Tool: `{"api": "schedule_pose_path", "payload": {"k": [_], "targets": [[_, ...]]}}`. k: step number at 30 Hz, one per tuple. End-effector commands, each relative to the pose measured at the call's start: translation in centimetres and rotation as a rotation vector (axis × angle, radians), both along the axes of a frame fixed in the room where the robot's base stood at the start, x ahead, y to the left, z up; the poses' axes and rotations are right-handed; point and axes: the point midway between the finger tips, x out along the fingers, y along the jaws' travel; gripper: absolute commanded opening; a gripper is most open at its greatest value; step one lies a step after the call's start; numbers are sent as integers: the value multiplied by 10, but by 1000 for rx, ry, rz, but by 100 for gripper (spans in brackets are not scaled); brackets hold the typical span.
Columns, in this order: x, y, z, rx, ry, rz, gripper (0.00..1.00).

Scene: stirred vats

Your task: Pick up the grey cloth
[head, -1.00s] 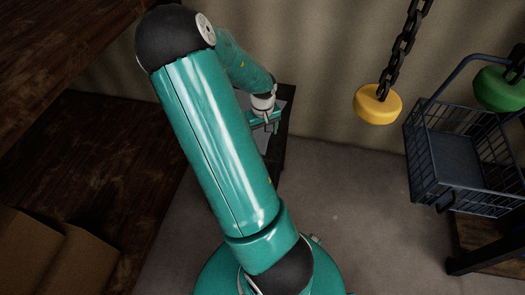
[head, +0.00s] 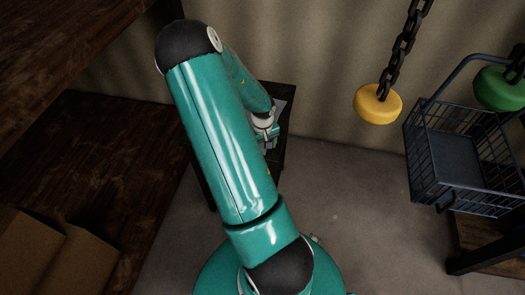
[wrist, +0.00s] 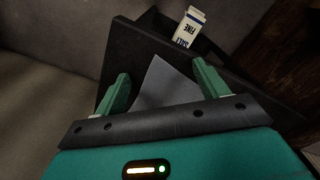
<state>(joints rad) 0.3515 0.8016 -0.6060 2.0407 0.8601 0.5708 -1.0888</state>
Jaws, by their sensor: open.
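The grey cloth (wrist: 163,85) lies flat on a small black table (wrist: 133,42) in the wrist view, with one corner pointing away from me. My gripper (wrist: 160,84) is open, with its two green fingers spread either side of the cloth. Nothing is held between them. The near part of the cloth is hidden behind the gripper's dark bar. In the head view my gripper (head: 268,138) is over the black table (head: 289,98), and my arm hides most of the cloth there.
A white box with dark lettering (wrist: 188,28) stands beyond the cloth. In the head view a dark wooden shelf (head: 110,150) is on the left. A wire basket (head: 460,160) and a yellow disc on a chain (head: 378,104) are on the right. Floor between is clear.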

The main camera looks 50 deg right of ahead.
Motion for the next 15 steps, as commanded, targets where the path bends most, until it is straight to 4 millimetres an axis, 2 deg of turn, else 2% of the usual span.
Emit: {"api": "schedule_pose_path", "payload": {"k": [5,15], "targets": [[0,0,-1,0,0,0,73],[0,0,-1,0,1,0,39]]}}
